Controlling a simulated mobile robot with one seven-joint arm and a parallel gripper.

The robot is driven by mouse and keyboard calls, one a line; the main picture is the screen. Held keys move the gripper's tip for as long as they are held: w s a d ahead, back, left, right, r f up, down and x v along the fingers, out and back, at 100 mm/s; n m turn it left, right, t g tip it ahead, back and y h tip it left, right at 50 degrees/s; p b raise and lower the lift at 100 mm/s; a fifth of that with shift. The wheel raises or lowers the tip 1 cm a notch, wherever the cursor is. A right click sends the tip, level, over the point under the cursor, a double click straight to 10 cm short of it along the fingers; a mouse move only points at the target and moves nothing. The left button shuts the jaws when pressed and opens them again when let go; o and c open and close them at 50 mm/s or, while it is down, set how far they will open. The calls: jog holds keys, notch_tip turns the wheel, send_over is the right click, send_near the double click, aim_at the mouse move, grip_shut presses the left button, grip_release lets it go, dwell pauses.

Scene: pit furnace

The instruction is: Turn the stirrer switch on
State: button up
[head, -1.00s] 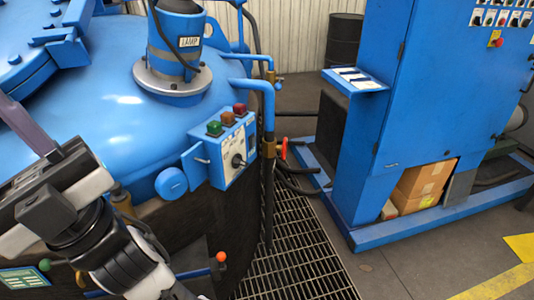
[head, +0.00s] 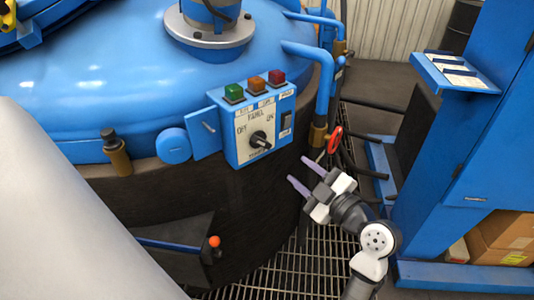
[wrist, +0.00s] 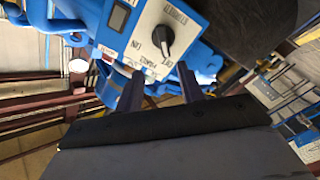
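The stirrer switch looks to be the black rotary knob (head: 258,140) on the front of a blue control box (head: 231,153). Its plate carries PANEL, OFF and ON lettering; I cannot tell for certain which mark the knob points to. In the wrist view the knob (wrist: 161,38) sits ahead of my fingers, with lettering like STIRRER beside it. My gripper (head: 298,171) is open and empty, to the lower right of the box in the head view, apart from it. In the wrist view both dark fingers of my gripper (wrist: 158,85) are spread with nothing between them.
Green (head: 234,92), orange (head: 260,84) and red (head: 277,77) lamps top the box, and a dark rocker (head: 286,124) is on its right. Blue pipes (head: 322,80) and a red-handled valve (head: 335,140) stand close to my gripper. A blue cabinet (head: 490,170) is at right.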

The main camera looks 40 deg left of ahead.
aim_at(265, 145)
jog(key=p+x, duration=0.4)
jog(key=x, duration=0.8)
jog(key=shift+s+f, duration=0.15)
jog(key=shift+a+f, duration=0.1)
jog(key=shift+a, duration=0.65)
jog(key=shift+c, duration=0.2)
grip_shut()
